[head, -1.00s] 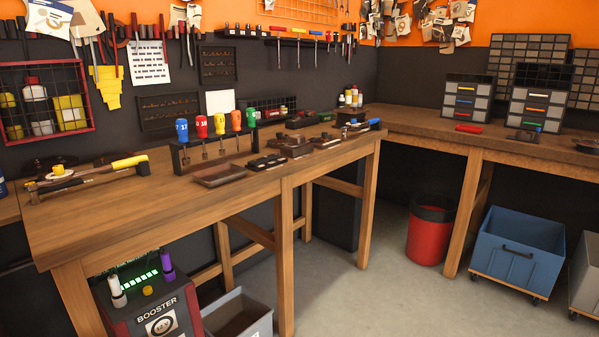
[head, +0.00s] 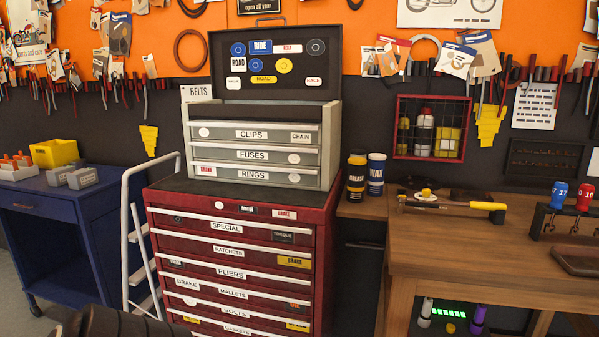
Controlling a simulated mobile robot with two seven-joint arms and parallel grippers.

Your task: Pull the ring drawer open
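The ring drawer (head: 225,176), labelled RINGS, is the lowest of three drawers in the grey top chest (head: 334,140). It is shut, flush with the CLIPS drawer (head: 222,132) and FUSES drawer (head: 222,154) above it. A pale handle strip runs along its upper edge, with a BRAKE sticker at left and a round white sticker at right. The grey chest stands on a red tool cabinet (head: 318,250), with its stickered lid raised. Neither of my grippers is in view.
A white folding step (head: 128,225) stands left of the red cabinet, beside a blue bench (head: 75,235). A dark shape at the bottom left edge is unclear.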

